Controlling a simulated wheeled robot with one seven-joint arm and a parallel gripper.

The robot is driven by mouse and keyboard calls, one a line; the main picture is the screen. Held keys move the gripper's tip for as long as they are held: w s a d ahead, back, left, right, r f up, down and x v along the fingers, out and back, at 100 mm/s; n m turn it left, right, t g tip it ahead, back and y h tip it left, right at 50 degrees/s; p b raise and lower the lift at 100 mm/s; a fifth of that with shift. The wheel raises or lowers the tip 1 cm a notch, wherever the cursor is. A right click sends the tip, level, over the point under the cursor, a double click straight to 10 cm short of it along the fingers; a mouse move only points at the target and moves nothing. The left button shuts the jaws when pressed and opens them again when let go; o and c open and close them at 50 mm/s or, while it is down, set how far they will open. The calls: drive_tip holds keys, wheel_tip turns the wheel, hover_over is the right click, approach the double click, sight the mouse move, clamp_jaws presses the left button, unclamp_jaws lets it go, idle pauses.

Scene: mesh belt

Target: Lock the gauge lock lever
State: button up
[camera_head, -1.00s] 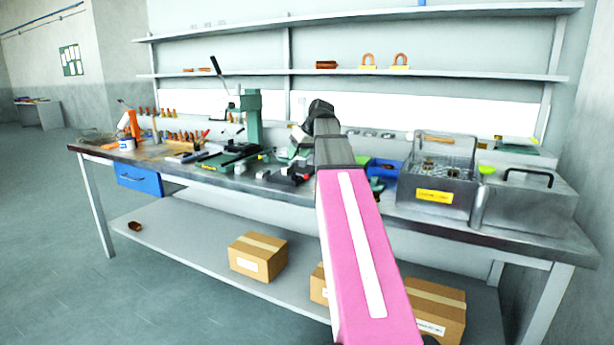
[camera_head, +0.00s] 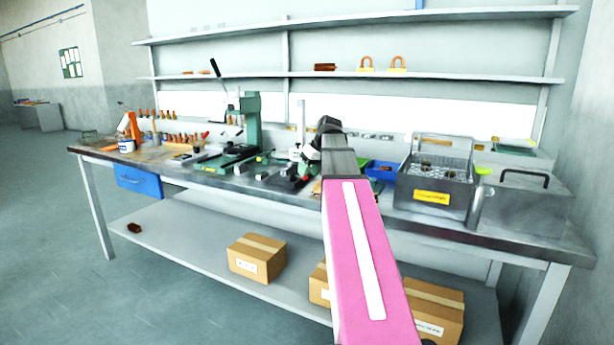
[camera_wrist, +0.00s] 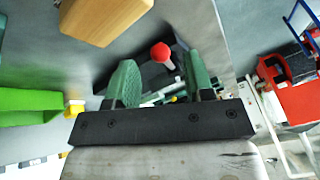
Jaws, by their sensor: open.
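A red ball knob (camera_wrist: 161,52) on a short pale stem, seemingly the lock lever's handle, shows in the wrist view. It stands over a dark fixture, beyond my fingertips and roughly midway between them in the picture. My gripper (camera_wrist: 160,78) is open, with its two green-padded fingers apart and nothing visibly held. No contact with the knob shows. The fixture's lower part is partly hidden by the fingers and the black gripper bar. In the head view my pink arm reaches over the bench, and the lever cannot be made out there.
In the wrist view a wooden block (camera_wrist: 105,15) lies at upper left, a green bin (camera_wrist: 30,105) at left and a red object (camera_wrist: 303,101) at right. In the head view a green press (camera_head: 250,120) stands left of my arm, and a metal basket unit (camera_head: 425,192) right.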

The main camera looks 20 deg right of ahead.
drive_tip(key=shift+x, duration=1.1)
clamp_jaws()
drive_tip(key=shift+w+d+n, duration=0.4)
drive_tip(key=shift+n, duration=0.3)
drive_tip(key=shift+w+d+n+g+y, duration=0.2)
drive_tip(key=shift+n+g+y, duration=0.2)
drive_tip(key=shift+n, duration=0.2)
unclamp_jaws()
